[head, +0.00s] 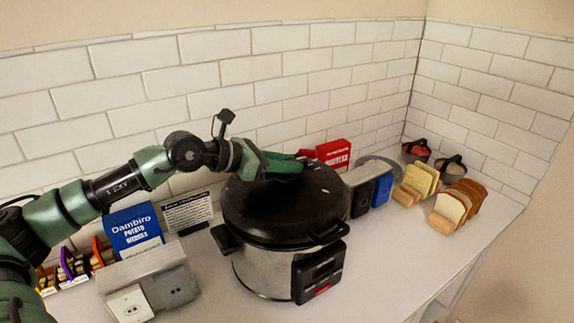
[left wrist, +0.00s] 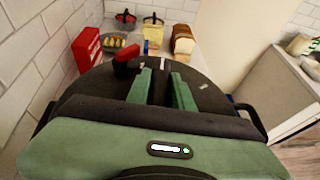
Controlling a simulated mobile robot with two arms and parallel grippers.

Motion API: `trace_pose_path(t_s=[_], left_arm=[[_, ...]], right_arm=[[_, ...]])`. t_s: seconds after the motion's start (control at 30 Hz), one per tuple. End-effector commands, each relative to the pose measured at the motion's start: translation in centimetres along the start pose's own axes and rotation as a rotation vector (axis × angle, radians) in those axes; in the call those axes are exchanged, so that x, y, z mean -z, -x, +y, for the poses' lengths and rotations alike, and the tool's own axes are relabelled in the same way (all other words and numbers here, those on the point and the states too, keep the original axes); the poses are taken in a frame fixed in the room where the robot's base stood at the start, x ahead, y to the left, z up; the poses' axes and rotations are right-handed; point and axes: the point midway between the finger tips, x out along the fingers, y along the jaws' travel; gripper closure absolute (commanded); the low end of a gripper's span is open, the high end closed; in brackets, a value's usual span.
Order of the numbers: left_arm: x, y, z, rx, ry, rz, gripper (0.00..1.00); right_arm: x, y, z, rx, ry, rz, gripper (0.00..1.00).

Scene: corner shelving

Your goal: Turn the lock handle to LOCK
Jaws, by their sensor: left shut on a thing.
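A pressure cooker (head: 262,262) with a steel body and a black lid (head: 250,212) stands on the counter. My left gripper (head: 292,165) reaches over the lid from the left and is shut on the dark lock handle at the lid's top. The fingers hide most of the handle. In the left wrist view my gripper's green fingers (left wrist: 162,88) stand either side of a dark part over the lid (left wrist: 215,95). A red-ended piece (left wrist: 125,64) shows just left of the fingers. No lock lettering is readable. My right gripper is not in view.
A red box (head: 333,153), a blue-and-grey item (head: 382,189) and bread slices (head: 455,205) stand to the right. White tiled walls close off the back. The counter's front right is clear.

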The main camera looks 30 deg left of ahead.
Motion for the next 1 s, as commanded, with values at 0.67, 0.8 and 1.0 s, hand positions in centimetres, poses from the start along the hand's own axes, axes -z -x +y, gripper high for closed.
trace_pose_path(t_s=[0.67, 0.8, 1.0], left_arm=[[-0.3, 0.0, -0.3, 0.527, -0.217, -0.01, 1.0], [-0.3, 0.0, -0.4, 0.636, -0.263, -0.009, 1.0], [-0.2, 0.1, -0.5, 0.762, -0.317, -0.006, 1.0]], right_arm=[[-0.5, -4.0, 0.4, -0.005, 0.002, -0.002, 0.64], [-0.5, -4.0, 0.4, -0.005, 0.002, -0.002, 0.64], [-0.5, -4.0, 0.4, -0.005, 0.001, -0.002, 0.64]])
